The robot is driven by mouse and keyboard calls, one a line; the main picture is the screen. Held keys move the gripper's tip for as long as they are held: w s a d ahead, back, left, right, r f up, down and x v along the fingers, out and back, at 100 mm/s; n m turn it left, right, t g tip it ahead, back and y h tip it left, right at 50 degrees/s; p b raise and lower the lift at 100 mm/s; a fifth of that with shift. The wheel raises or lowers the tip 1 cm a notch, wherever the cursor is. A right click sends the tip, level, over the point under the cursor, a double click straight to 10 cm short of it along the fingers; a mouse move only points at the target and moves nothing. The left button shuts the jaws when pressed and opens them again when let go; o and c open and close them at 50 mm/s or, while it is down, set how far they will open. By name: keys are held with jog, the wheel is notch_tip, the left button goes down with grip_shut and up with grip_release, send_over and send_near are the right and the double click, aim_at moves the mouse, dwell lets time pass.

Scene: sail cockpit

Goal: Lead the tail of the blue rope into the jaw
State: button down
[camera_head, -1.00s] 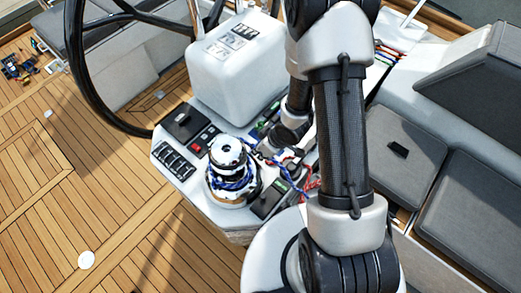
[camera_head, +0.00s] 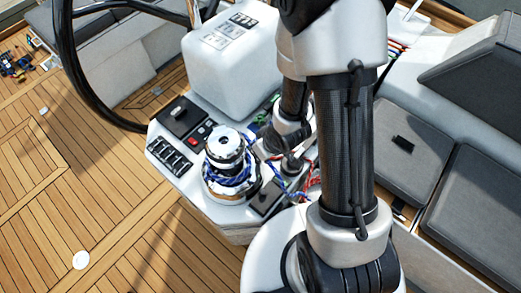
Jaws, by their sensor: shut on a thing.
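The winch (camera_head: 226,165) stands on the console with a pale round top, where the jaw is. The blue rope (camera_head: 232,182) is wrapped around its drum in several turns. A blue length also runs at the winch's right, among red and white lines. My gripper (camera_head: 268,141) is small and partly hidden beside my wrist, just right of and behind the winch top. It is shut on the blue rope's tail, though the fingers and the held end are hard to make out. I cannot see whether any rope lies in the jaw.
A black steering wheel (camera_head: 66,60) and a white pedestal (camera_head: 232,62) stand behind the winch. Switch panels (camera_head: 170,157) lie to its left. Red and white lines (camera_head: 313,180) and a dark clutch block (camera_head: 266,197) lie to its right. Grey cushions (camera_head: 405,150) are farther right.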

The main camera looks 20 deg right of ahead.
jog(key=shift+s+a+r+m+p, duration=0.2)
jog(key=shift+s+a+m+p, duration=0.1)
jog(key=shift+p, duration=0.7)
jog(key=m+p, duration=0.1)
jog(key=p, duration=0.1)
jog(key=s+m+h+p, duration=0.1)
jog(key=p, duration=0.1)
jog(key=shift+s+a+f, duration=0.15)
jog(key=shift+s+a, duration=0.1)
jog(key=shift+a, duration=0.15)
jog(key=shift+s+a+m+h+p, duration=0.4)
jog(key=shift+s+a+m+p, duration=0.45)
jog(key=shift+m+p, duration=0.35)
jog(key=c, duration=1.5)
grip_release()
